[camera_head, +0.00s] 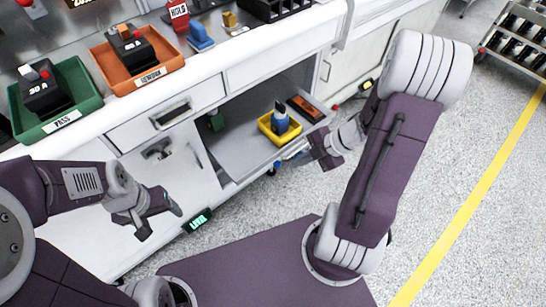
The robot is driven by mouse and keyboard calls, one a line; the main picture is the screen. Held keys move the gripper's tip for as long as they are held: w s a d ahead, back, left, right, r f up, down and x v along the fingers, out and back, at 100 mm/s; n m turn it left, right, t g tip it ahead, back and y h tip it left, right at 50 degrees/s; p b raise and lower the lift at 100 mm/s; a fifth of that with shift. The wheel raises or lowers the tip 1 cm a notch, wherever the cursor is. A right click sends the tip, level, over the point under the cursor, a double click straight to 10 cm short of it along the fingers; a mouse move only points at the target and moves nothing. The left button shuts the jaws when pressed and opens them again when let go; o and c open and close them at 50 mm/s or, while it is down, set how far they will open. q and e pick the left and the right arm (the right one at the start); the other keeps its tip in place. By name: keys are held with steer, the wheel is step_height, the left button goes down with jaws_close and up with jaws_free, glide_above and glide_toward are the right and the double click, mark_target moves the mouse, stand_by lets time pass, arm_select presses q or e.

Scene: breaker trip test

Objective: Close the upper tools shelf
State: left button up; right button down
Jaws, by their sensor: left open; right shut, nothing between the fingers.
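The upper tools shelf (222,146) is a grey tray pulled out of the white bench's open bay. It carries a yellow bin (266,129) with a blue tool (280,118) in it, and an orange-and-black item (305,109). My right gripper (281,164) is shut and empty at the shelf's front right edge, low and close to it. I cannot tell whether it touches the shelf. My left gripper (161,222) is open and empty, in front of the bench's left cabinet door and apart from the shelf.
On the bench top stand a green PASS tray (88,82) and an orange REWORK tray (167,48), each holding a black breaker. A closed drawer (168,112) is under the top. A small green-lit display (197,221) sits low near the floor. Open floor lies right.

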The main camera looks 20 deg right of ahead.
steer(key=b, duration=0.8)
glide_toward(263, 167)
step_height(263, 167, down, 5)
steer(key=s+a, duration=0.1)
steer(key=s, duration=0.1)
arm_select(q)
step_height(263, 167, down, 8)
steer(key=shift+r+p, duration=0.15)
steer(key=shift+p, duration=0.15)
arm_select(e)
steer(key=w, duration=0.1)
steer(key=w+a, duration=0.1)
steer(key=w+r, duration=0.1)
steer(key=shift+w+a, duration=0.2)
steer(key=shift+a, duration=0.05)
steer(key=shift+r, duration=0.1)
